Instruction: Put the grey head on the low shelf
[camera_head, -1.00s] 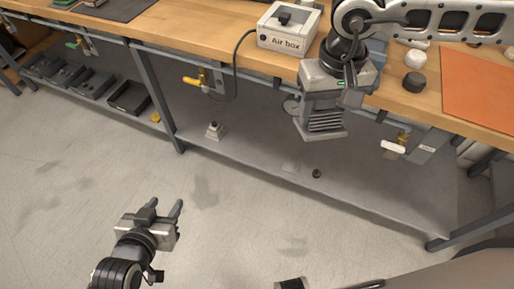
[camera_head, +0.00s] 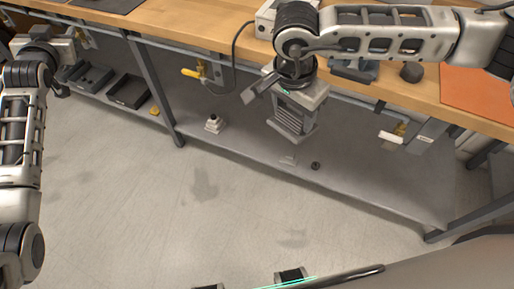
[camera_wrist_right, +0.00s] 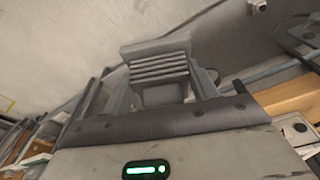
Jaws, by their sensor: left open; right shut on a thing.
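The grey head (camera_head: 292,120), a blocky finned part, hangs from my right gripper (camera_head: 298,93) in front of the bench edge. In the head view it overlaps the back of the low shelf (camera_head: 385,195) and appears held above it. In the right wrist view the fins of the grey head (camera_wrist_right: 160,62) show between the two fingers of my right gripper (camera_wrist_right: 162,92). My left gripper (camera_head: 62,50) is at the upper left, by the bench edge, open; its fingertips are hard to make out.
A small grey-white fitting (camera_head: 214,123) and a small dark knob (camera_head: 315,166) stand on the low shelf. Dark trays (camera_head: 128,92) lie at its left. The bench top (camera_head: 190,22) carries an air box (camera_head: 266,20) and an orange mat (camera_head: 478,95). The shelf's right part is clear.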

